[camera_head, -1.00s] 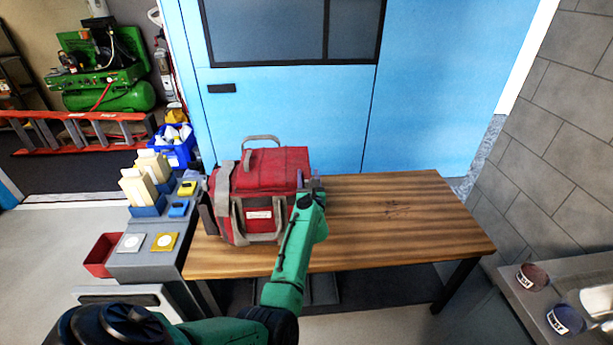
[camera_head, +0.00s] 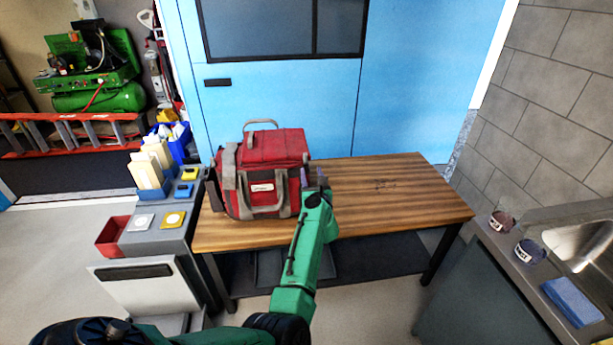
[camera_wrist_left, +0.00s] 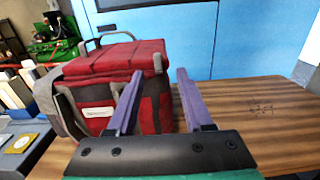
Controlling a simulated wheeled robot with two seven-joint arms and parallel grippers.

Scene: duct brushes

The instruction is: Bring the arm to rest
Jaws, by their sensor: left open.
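My left arm (camera_head: 304,250) is green and reaches forward over the front of the wooden table. My left gripper (camera_head: 315,178) is just right of the red bag, with its fingers apart and nothing between them. In the left wrist view the two purple fingers (camera_wrist_left: 157,98) are spread. The red bag (camera_head: 262,172), with grey straps, stands on the left part of the table and shows behind and left of the fingers in the wrist view (camera_wrist_left: 112,90). I cannot tell whether the gripper touches the bag. My right gripper is not in view.
The wooden table (camera_head: 400,205) is bare right of the bag. A grey side unit (camera_head: 168,232) with yellow and blue items adjoins on the left, with a red bin (camera_head: 112,238). At right, a counter holds two cups (camera_head: 502,222), a blue cloth (camera_head: 572,301) and a sink.

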